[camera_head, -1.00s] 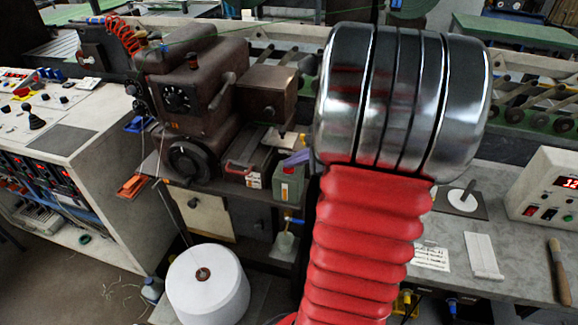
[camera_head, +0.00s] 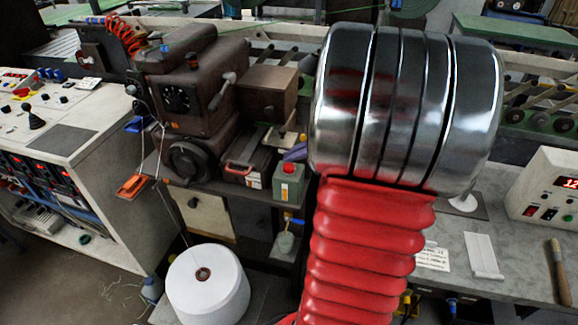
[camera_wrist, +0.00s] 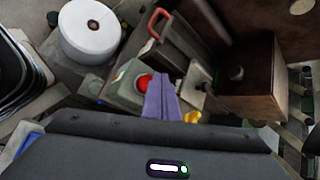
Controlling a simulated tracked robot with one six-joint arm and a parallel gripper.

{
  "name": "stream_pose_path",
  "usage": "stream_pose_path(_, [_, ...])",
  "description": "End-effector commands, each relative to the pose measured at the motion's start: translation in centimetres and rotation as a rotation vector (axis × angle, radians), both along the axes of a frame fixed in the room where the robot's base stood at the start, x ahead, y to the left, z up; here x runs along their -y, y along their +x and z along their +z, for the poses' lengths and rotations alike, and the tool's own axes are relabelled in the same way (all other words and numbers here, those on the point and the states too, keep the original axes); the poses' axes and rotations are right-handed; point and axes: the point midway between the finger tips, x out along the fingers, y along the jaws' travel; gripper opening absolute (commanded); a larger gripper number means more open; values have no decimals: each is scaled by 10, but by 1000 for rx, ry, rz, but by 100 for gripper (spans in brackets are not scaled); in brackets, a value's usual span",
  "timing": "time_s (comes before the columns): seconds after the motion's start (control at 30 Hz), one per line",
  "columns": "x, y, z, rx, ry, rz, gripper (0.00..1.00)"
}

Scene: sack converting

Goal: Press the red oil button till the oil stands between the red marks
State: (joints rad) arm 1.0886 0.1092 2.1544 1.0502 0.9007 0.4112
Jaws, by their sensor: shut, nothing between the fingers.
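The green oil box (camera_head: 288,187) stands on the machine's shelf in the head view, with the red oil button (camera_head: 289,168) on its top. In the wrist view the box (camera_wrist: 122,88) and the button (camera_wrist: 143,82) show left of my fingers. My gripper (camera_wrist: 159,80) is shut and empty; its purple fingertips are close beside the button, overlapping its right edge. In the head view the purple fingers (camera_head: 296,153) stick out from behind my arm, just above the button. Whether they touch it I cannot tell. The oil level and the red marks are too small to read.
The brown sewing machine (camera_head: 190,90) stands behind and left of the box. A red-handled case (camera_head: 245,172) sits close at the box's left, and a brown box (camera_head: 268,92) lies behind. A white thread cone (camera_head: 207,285) stands below. My arm covers the middle.

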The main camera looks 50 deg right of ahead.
Motion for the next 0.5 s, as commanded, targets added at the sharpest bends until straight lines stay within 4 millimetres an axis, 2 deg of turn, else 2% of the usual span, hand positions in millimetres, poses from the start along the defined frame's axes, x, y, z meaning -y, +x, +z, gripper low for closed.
stream_pose_path(0.5, [0, 0, 35, 2, -2, 0, 0])
